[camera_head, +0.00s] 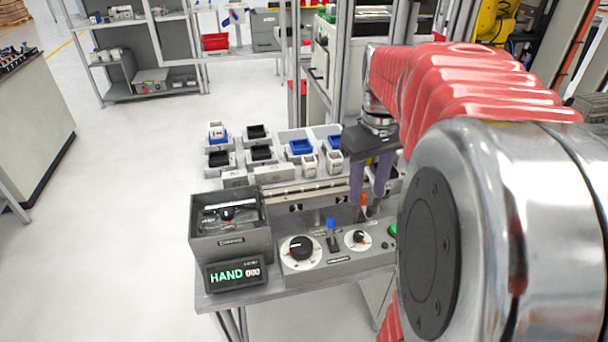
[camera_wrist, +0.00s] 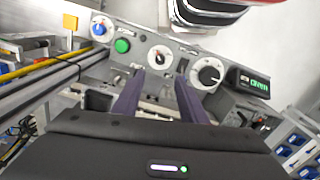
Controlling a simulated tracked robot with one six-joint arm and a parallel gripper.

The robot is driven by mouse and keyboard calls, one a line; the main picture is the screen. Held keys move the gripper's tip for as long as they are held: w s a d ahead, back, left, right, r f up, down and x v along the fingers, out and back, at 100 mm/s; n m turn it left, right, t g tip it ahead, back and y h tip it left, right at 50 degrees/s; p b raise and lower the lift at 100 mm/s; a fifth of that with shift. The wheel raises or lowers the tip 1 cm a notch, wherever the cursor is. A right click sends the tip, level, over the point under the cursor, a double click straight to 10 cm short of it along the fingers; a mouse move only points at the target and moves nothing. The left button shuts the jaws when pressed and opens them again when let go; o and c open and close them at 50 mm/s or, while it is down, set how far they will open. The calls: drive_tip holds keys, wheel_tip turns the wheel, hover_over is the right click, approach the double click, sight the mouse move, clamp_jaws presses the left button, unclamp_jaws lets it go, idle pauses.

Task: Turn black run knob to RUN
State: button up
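The control panel (camera_head: 340,262) carries a large black knob (camera_head: 300,248) on a white dial at its left and a smaller black knob (camera_head: 358,238) on a white dial farther right. I cannot read which is the run knob. In the wrist view the large knob (camera_wrist: 209,74) is right of the small knob (camera_wrist: 160,57). A display (camera_head: 236,274) reads HAND in green. My gripper (camera_head: 370,194) has two purple fingers, apart with nothing between them. It is above and behind the small knob. In the wrist view the gripper's fingertips (camera_wrist: 160,76) point toward the small knob, not touching it.
A green button (camera_head: 393,230) is partly hidden by my arm. A grey open box (camera_head: 230,248) sits left of the panel. Rails and small bins (camera_head: 300,148) lie behind. Open floor is at the left.

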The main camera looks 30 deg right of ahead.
sight(359, 233)
drive_tip(key=shift+f, duration=0.1)
wheel_tip(359, 233, down, 14)
drive_tip(key=shift+r, duration=0.2)
idle(0.7)
drive_tip(key=shift+c, duration=0.4)
